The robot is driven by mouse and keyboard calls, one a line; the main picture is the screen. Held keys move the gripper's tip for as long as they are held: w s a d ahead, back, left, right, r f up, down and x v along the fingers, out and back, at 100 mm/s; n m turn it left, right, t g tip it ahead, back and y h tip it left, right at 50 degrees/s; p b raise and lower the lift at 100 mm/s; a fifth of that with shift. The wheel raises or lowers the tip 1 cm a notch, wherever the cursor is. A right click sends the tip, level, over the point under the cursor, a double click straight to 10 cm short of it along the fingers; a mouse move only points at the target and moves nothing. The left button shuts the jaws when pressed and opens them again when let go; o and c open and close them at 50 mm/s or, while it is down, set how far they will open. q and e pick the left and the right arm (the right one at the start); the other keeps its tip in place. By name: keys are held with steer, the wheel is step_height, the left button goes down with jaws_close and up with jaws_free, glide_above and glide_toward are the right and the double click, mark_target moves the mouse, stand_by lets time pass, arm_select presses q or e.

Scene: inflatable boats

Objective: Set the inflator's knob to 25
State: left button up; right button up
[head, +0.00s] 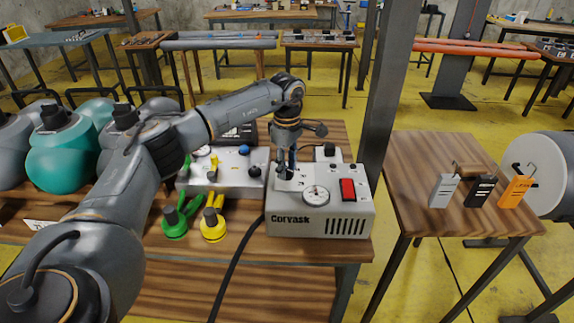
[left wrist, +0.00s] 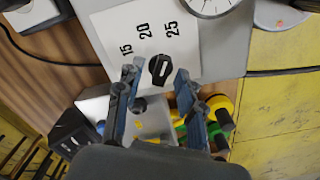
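The inflator (head: 293,230) is a light grey box marked Corvask on the wooden table. In the left wrist view its white panel (left wrist: 110,30) carries the labels 15, 20 and 25 around a black knob (left wrist: 160,70). The knob has a white mark; I cannot tell exactly which number it points to. My left gripper (head: 286,172) points down over the panel's left part and hides the knob in the head view. In the left wrist view the gripper (left wrist: 156,74) is open, one finger on each side of the knob, with gaps visible. My right gripper is not in view.
The inflator has a round gauge (head: 316,195) and a red switch (head: 348,189). Another grey control box (head: 228,170) stands left of it, with green (head: 175,222) and yellow (head: 213,227) tools in front. A dark cable (head: 233,265) runs down the table's front. A post (head: 388,90) rises behind right.

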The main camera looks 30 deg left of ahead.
arm_select(q)
step_height(320, 180, up, 12)
stand_by(0.5)
stand_by(0.3)
